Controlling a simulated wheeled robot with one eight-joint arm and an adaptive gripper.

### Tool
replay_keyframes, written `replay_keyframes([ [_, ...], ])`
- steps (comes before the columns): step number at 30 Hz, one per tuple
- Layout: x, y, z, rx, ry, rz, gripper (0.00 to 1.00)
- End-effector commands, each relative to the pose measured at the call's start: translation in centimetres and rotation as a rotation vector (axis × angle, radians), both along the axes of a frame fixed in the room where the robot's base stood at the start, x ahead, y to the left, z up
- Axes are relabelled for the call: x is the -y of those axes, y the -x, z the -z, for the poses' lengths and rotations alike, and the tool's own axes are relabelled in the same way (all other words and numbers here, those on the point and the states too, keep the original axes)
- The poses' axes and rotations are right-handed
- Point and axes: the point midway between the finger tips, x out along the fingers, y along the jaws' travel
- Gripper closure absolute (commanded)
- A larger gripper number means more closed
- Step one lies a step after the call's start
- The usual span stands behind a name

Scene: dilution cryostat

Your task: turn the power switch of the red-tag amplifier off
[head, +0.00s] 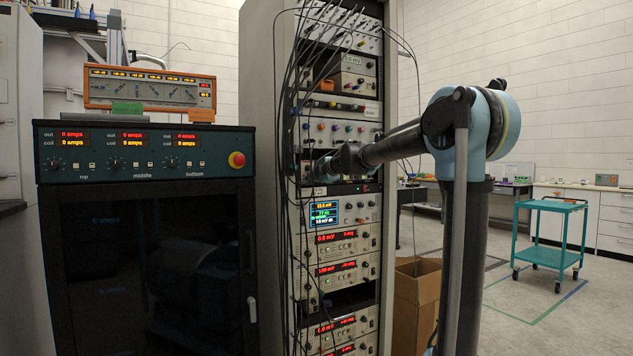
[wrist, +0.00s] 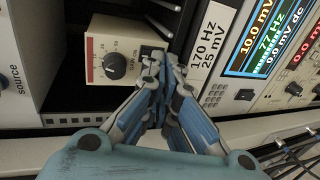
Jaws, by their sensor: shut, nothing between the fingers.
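In the wrist view a small cream box (wrist: 97,68) with a black knob (wrist: 114,66) and a thin red strip (wrist: 90,46) on its left edge sits in a dark rack bay; it looks like the red-tag amplifier. My gripper (wrist: 157,58) is shut and empty, its fingertips over the right part of the box's front. Whether they touch it I cannot tell. A dark patch shows behind the fingertips; the power switch is not clear there and its position cannot be read. In the head view my gripper (head: 322,170) reaches into the rack, and the box cannot be made out.
A white label (wrist: 213,50) reading 170 Hz, 25 mV is right of the fingers. A lit display unit (wrist: 262,38) is beyond it. Black cables (head: 292,110) hang down the rack front near my gripper. A cardboard box (head: 416,290) stands on the floor beside the rack.

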Motion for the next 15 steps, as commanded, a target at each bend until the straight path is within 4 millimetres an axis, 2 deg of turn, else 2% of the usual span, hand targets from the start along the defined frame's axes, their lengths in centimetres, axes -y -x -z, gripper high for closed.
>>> replay_keyframes([
  [15,-0.36,-0.47,0.27,0.000,0.000,-0.001,1.00],
])
